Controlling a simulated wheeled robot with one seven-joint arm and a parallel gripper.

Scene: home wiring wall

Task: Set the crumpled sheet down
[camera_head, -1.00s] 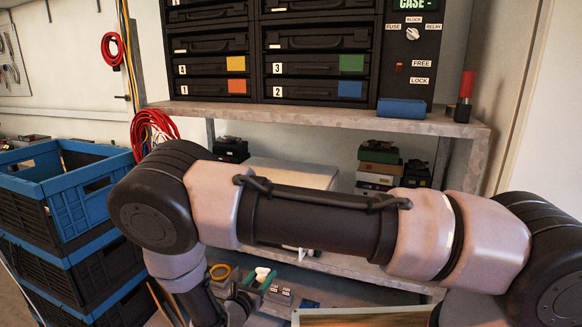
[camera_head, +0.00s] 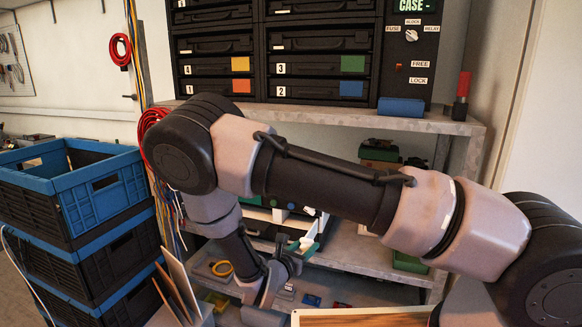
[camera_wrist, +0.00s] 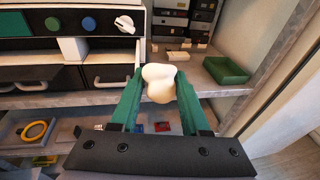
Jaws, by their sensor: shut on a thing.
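The crumpled sheet (camera_wrist: 158,83) is a small cream-white lump in the wrist view. My gripper (camera_wrist: 159,78) has green fingers, which are shut on it from both sides. The sheet hangs in the air in front of the shelf edge. In the head view my gripper (camera_head: 309,238) is partly hidden by my arm.
An empty green tray (camera_wrist: 227,70) stands on the middle shelf at the right. A panel with round knobs (camera_wrist: 60,23) stands at the left. A yellow ring (camera_wrist: 36,131) lies on the lower shelf. Blue-rimmed crates (camera_head: 75,205) are stacked at the left.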

